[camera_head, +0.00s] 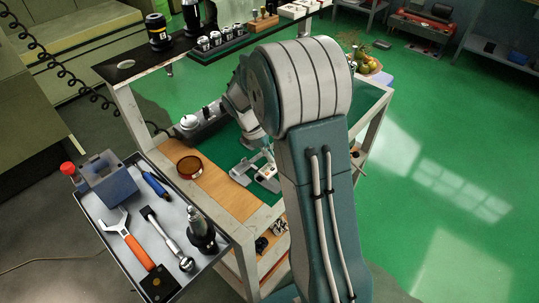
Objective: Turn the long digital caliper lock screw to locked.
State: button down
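My arm rises through the middle of the head view and bends down over the cart. My gripper (258,163) is low over the green mat (222,152) on the cart's middle shelf, partly hidden by my own arm. Pale grey, angular shapes lie directly below my wrist, and I cannot tell gripper fingers from tool there. I cannot make out the long digital caliper or its lock screw for certain at this size. Whether the gripper is open or shut does not show.
A round amber dish (189,167) sits on the wooden strip left of the mat. A side tray (150,225) holds an orange-handled wrench (127,236), a ratchet (165,232) and a blue-grey box (110,186). An upper shelf (135,68) overhangs behind. A dark instrument (203,122) stands behind the mat.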

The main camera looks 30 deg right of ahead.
jog(key=m+y, duration=0.1)
jog(key=m, duration=0.2)
jog(key=m+g+y, duration=0.1)
jog(key=m, duration=0.2)
jog(key=shift+w+d, duration=0.1)
jog(key=shift+d, duration=0.1)
jog(key=shift+m, duration=0.3)
jog(key=c, duration=0.8)
grip_release()
jog(key=shift+c, duration=0.2)
jog(key=v, duration=1.2)
jog(key=shift+w, duration=0.2)
